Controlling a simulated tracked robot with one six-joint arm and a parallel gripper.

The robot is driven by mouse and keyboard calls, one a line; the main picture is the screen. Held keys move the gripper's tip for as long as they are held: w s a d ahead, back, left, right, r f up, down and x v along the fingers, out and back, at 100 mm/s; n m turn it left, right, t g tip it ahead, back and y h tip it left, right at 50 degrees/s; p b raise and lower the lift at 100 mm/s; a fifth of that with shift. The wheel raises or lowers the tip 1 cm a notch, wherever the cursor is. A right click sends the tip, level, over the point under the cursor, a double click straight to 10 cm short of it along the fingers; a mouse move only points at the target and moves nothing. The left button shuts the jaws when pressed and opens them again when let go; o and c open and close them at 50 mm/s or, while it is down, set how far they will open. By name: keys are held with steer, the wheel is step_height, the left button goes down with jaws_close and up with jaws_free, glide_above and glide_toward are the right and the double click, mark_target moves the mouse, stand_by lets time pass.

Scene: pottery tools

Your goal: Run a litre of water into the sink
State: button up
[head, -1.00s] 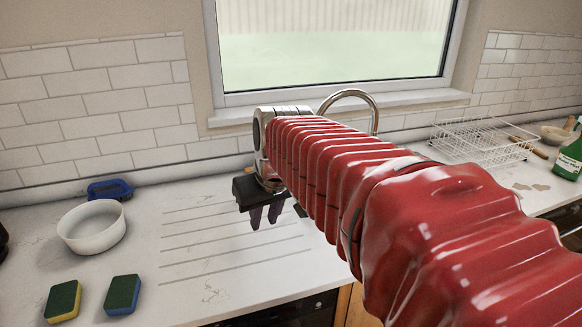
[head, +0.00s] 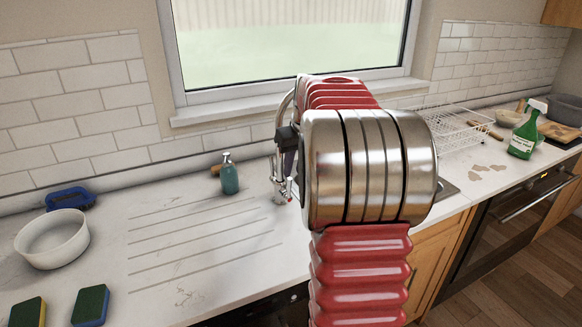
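The chrome tap (head: 282,178) stands at the back of the counter below the window. Its curved spout shows partly to the left of my arm, and a small red mark shows low on its body. My gripper (head: 290,164) is beside the tap, mostly hidden behind my metal joint. I cannot tell whether it touches the tap or how far its fingers are apart. The sink is almost wholly hidden behind my arm; only a bit of metal edge (head: 447,189) shows to the right. No running water is visible.
A teal soap bottle (head: 229,177) stands left of the tap by the grooved drainer. A white bowl (head: 52,240), blue brush (head: 70,198) and two sponges (head: 90,305) are at the left. A wire rack (head: 458,130) and green spray bottle (head: 524,135) stand right.

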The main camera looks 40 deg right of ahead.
mark_target(290, 182)
steer(key=shift+f, duration=0.15)
steer(key=shift+x, duration=3.35)
steer(key=shift+a, duration=0.1)
steer(key=shift+s+d+f, duration=0.25)
steer(key=shift+d+f, duration=0.2)
steer(key=shift+d, duration=0.45)
steer(key=shift+s+d+f, duration=0.3)
steer(key=shift+d+f, duration=0.2)
steer(key=shift+d, duration=0.4)
steer(key=shift+s+d+f, duration=0.25)
steer(key=shift+d+f, duration=0.2)
steer(key=shift+d, duration=0.45)
steer(key=shift+a+f, duration=0.1)
steer(key=shift+a, duration=0.05)
stand_by(1.5)
